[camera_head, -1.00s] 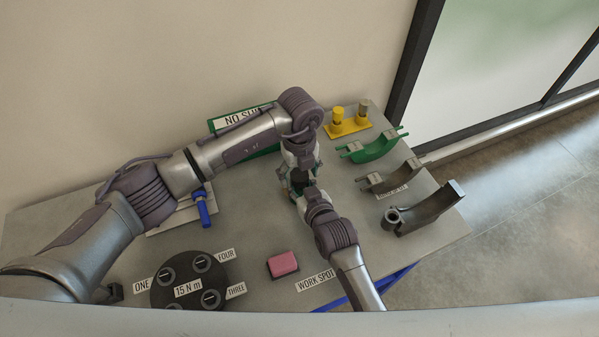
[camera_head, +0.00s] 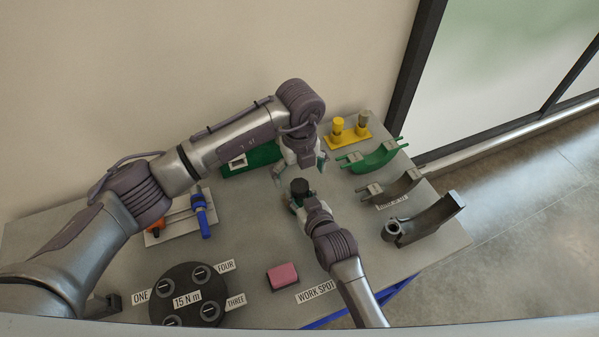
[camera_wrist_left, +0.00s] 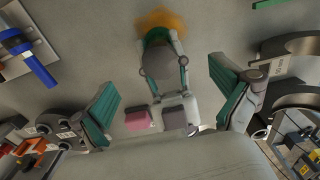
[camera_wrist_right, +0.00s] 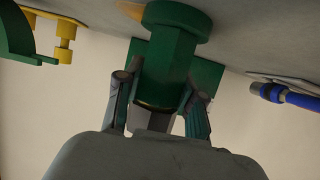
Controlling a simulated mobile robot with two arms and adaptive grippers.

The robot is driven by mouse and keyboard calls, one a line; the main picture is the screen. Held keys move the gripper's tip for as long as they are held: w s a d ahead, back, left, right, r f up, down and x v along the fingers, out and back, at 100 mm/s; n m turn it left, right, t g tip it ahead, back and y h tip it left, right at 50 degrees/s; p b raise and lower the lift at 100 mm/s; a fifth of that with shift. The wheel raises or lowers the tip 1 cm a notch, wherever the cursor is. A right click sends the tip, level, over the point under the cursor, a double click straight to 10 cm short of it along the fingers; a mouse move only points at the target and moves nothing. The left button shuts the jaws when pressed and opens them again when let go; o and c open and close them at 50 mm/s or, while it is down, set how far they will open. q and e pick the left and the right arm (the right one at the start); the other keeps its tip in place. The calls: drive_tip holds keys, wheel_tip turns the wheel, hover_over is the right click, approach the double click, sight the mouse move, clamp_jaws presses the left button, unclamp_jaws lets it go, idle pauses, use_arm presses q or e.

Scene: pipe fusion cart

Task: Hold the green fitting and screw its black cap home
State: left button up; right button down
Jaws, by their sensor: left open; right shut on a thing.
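The green fitting (camera_wrist_right: 166,68) shows in the right wrist view between the fingers of my right gripper (camera_wrist_right: 160,108), which is shut on it. In the head view my right gripper (camera_head: 302,198) holds it near the middle of the table. The black cap (camera_head: 300,186) sits on top of the fitting. In the left wrist view the round cap (camera_wrist_left: 160,64) is seen from above, hiding most of the fitting. My left gripper (camera_head: 300,172) is open and empty, above and behind the cap. Its teal finger pads (camera_wrist_left: 168,98) stand wide apart. The cap's thread is hidden.
A pink block (camera_head: 283,276) and a dark round board (camera_head: 188,292) with several caps lie in front. Blue-handled tool (camera_head: 202,214) lies left. Yellow stand (camera_head: 349,133), green cradle (camera_head: 376,160) and grey half-pipe (camera_head: 424,222) stand right. A green box (camera_head: 250,160) stands behind.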

use_arm(q)
drive_tip(key=shift+r, duration=0.1)
use_arm(e)
drive_tip(key=c, duration=0.6)
unclamp_jaws()
drive_tip(key=shift+c, duration=0.2)
use_arm(q)
wheel_tip(320, 180, up, 12)
use_arm(e)
drive_tip(key=shift+s, duration=0.1)
drive_tip(key=v, duration=1.2)
